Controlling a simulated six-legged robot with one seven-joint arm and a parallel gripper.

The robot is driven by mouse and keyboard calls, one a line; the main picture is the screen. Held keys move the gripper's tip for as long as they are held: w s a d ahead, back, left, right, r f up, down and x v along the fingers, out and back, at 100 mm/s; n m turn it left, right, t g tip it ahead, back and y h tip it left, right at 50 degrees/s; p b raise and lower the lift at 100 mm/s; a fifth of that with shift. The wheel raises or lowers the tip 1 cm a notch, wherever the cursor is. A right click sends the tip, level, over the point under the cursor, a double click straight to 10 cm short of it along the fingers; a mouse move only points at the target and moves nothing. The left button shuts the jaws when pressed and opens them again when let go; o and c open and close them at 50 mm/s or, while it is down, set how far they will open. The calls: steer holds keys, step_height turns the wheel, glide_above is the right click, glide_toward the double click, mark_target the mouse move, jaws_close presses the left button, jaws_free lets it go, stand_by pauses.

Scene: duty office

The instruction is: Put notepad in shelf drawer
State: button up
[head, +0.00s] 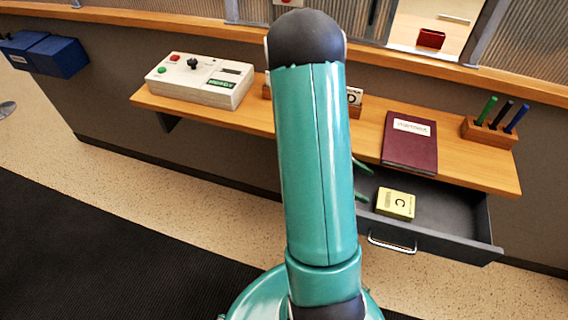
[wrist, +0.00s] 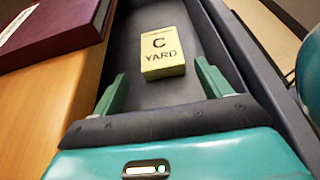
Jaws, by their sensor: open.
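The notepad (head: 396,204) is a small yellow block marked "C" and lies inside the open grey shelf drawer (head: 470,226) under the wooden shelf. In the wrist view the notepad (wrist: 163,55) reads "C YARD" and rests on the drawer floor. My gripper (wrist: 160,90) is open, with its two green fingers apart and on the near side of the notepad. No finger appears to touch it. In the head view my gripper is mostly hidden behind my arm; green fingertips (head: 362,182) show beside the drawer's left part.
A maroon book (head: 410,150) lies on the shelf (head: 365,135) above the drawer. A pen block (head: 490,133) stands at the right end. A white control box (head: 200,82) sits at the left. The drawer's handle (head: 392,245) faces the open floor. Blue boxes (head: 60,57) hang far left.

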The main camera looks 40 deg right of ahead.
steer(key=shift+w+r, duration=0.1)
steer(key=w+a+r+m+t+y, duration=0.1)
steer(key=w+a+r+m+t, duration=0.1)
steer(key=w+a+r+t, duration=0.45)
steer(key=w+a+r+m+t+y, duration=0.1)
steer(key=w+a+r+m+t, duration=0.15)
steer(key=a+r, duration=0.5)
steer(key=a+r+m+t+y, duration=0.1)
steer(key=a+r+t, duration=0.3)
steer(key=a, duration=0.6)
steer(key=w+a+r+t+y, duration=0.1)
steer(key=a+r+t+y, duration=0.3)
steer(key=a+r, duration=0.3)
steer(key=a, duration=0.3)
steer(key=shift+m, duration=0.35)
steer(key=shift+w, duration=0.1)
steer(key=shift+d, duration=0.1)
steer(key=c, duration=0.9)
steer(key=shift+d, duration=0.15)
